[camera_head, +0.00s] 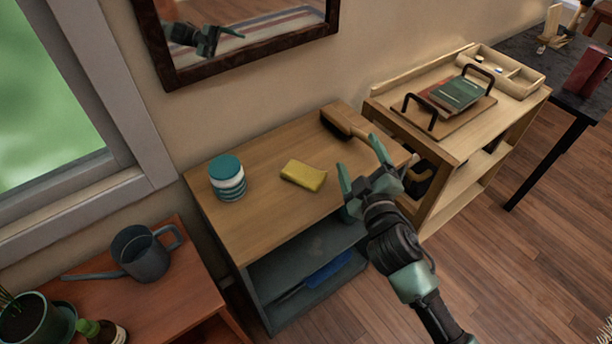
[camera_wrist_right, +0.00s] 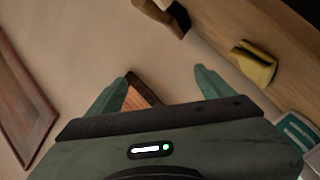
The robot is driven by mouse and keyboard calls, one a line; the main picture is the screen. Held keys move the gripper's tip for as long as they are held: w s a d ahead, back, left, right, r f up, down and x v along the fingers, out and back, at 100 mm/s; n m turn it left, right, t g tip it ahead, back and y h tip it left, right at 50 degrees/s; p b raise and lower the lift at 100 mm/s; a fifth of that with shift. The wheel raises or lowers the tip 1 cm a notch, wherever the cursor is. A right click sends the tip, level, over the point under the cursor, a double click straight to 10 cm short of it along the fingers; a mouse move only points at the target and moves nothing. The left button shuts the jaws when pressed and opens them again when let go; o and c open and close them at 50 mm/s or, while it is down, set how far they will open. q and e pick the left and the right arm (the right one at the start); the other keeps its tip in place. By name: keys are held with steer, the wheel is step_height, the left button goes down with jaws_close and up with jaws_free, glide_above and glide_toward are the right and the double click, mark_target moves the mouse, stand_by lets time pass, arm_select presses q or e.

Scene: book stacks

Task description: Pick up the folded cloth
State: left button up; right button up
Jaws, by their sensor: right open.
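The folded cloth (camera_head: 303,175) is small and yellow and lies on the wooden top of a low cabinet (camera_head: 245,225) in the head view. It also shows in the right wrist view (camera_wrist_right: 254,64), at the upper right, outside the space between my fingers. My right gripper (camera_head: 361,165) is open and empty, to the right of the cloth and apart from it. Its two fingers also show in the right wrist view (camera_wrist_right: 163,92). My left gripper is not in view.
A teal and white striped jar (camera_head: 227,178) stands left of the cloth. A brush (camera_head: 345,122) lies at the back right of the cabinet top. A wooden shelf (camera_head: 455,145) with a tray and books adjoins on the right. A watering can (camera_head: 143,252) stands on a lower table at left.

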steer(key=a+r+n+t+y, duration=0.1)
steer(key=a+r+n+y, duration=0.7)
steer(key=a+r+n, duration=0.15)
steer(key=s+a+r+n+g+y, duration=0.3)
steer(key=a+n+g+y, duration=0.6)
steer(key=n, duration=0.6)
steer(key=n+g+h+b, duration=0.2)
steer(key=n+g+h, duration=0.4)
steer(key=n+h, duration=0.65)
glide_toward(308, 171)
steer(key=shift+w+a+f+m+h, duration=0.1)
steer(key=shift+a+f+m+h, duration=0.2)
steer(key=shift+a+h, duration=0.2)
steer(key=shift+a+f+m+h, duration=0.3)
steer(key=shift+a+h, duration=0.05)
steer(key=shift+a, duration=0.2)
steer(key=b+x, duration=0.3)
steer(key=x, duration=0.4)
steer(key=shift+a, duration=0.1)
steer(key=shift+w+a+f, duration=0.15)
steer(key=shift+a+f, duration=0.05)
steer(key=shift+f, duration=0.05)
steer(key=shift+c, duration=0.3)
steer(key=c, duration=1.5)
